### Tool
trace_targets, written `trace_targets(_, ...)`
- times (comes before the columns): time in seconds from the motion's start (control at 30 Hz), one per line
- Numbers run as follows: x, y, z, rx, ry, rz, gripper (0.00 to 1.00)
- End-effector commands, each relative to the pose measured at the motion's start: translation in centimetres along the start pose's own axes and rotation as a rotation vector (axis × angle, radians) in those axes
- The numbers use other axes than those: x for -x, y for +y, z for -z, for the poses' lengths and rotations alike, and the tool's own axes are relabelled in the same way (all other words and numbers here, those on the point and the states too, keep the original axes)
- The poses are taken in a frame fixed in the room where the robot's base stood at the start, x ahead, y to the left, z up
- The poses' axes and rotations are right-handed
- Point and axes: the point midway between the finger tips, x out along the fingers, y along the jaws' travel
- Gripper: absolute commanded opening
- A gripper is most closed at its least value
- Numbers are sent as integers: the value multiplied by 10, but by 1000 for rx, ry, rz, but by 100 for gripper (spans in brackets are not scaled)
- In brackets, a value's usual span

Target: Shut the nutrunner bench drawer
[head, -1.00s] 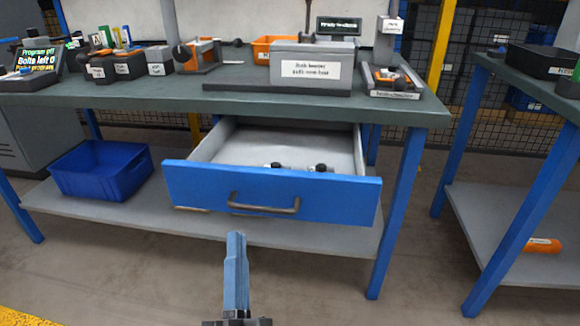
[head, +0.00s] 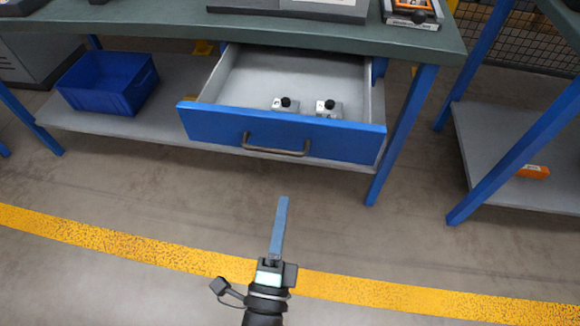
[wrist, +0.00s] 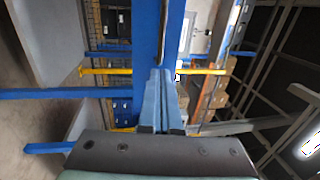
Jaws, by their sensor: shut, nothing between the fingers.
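The blue-fronted bench drawer (head: 215,125) hangs open under the dark green benchtop in the head view. It has a dark bar handle (head: 275,150) on its front. Two small grey parts with black knobs (head: 286,104) lie inside it. My gripper (head: 283,200) is in front of and below the drawer handle, apart from it in the head view, with its blue fingers together and empty. In the wrist view the shut fingers (wrist: 162,85) point toward a blue upright surface, which looks like the drawer front (wrist: 147,35).
A blue bin (head: 105,85) stands on the grey lower shelf (head: 150,125) left of the drawer. A blue bench leg (head: 402,135) stands close right of it. A second bench is at the right. The floor before the drawer is clear, with a yellow line (head: 130,243).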

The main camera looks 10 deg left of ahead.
Motion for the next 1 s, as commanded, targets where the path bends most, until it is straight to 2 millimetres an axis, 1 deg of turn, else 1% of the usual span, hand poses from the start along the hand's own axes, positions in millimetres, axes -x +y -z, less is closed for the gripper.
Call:
trace_targets(0.03,-13,0,0,-1,2,4,0)
trace_targets(0.2,-46,-1,1,0,1,3,0)
trace_targets(0.3,-61,-1,0,1,1,2,0)
trace_targets(0.4,-72,0,0,1,1,1,0)
trace_targets(0.6,-81,0,0,1,-1,-2,0)
trace_targets(1.0,-83,0,0,1,-1,0,0)
